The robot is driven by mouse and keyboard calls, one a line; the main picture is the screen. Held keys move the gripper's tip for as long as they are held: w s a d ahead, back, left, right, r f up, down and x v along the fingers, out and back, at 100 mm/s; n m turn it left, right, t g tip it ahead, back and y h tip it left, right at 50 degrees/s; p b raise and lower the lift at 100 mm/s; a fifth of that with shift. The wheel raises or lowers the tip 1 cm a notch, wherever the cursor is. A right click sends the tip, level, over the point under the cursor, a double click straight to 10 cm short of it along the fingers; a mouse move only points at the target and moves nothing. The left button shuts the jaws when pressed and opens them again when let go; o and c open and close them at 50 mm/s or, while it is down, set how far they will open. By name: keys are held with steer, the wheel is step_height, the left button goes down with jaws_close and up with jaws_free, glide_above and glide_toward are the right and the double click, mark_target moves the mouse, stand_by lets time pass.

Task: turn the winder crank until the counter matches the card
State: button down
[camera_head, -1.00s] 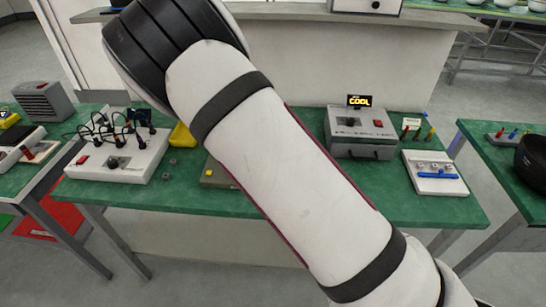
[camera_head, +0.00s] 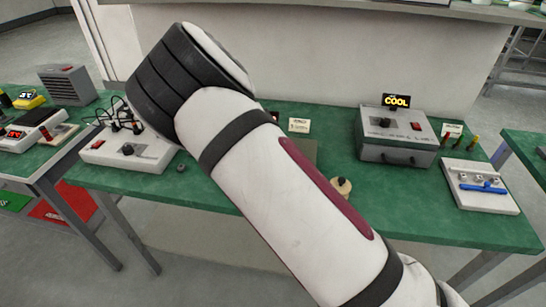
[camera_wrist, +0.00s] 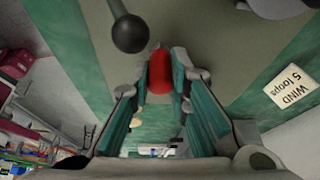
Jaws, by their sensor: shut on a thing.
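In the wrist view, my gripper (camera_wrist: 166,74) has its teal-padded fingers closed around a red rounded knob (camera_wrist: 160,72). I take this to be the crank's handle; its link to the crank arm is hidden. A dark ball on a grey rod (camera_wrist: 128,33) stands just beyond, to the left. A white card reading "WIND 5 loops" (camera_wrist: 291,86) is at the right. In the head view, the card (camera_head: 299,125) stands on the green bench beside a partly hidden olive-grey base (camera_head: 308,149). My arm hides the gripper and crank there. I cannot make out a counter.
On the green bench (camera_head: 440,215), a grey box with a "COOL" display (camera_head: 398,138) and a white block with a blue bar (camera_head: 480,186) stand right. A white cable box (camera_head: 128,150) is left. A tan round piece (camera_head: 341,187) lies beside my arm.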

steer(key=shift+w+a+m+g+b, duration=0.2)
steer(key=shift+w+m+b, duration=0.15)
steer(key=shift+m+b, duration=0.2)
steer(key=shift+w+a+m+g+b, duration=0.2)
steer(key=shift+w+m+b, duration=0.1)
steer(key=shift+m+b, duration=0.2)
steer(key=c, duration=1.5)
jaws_free()
steer(key=v, duration=1.2)
steer(key=shift+d, duration=0.25)
steer(key=shift+r, duration=0.1)
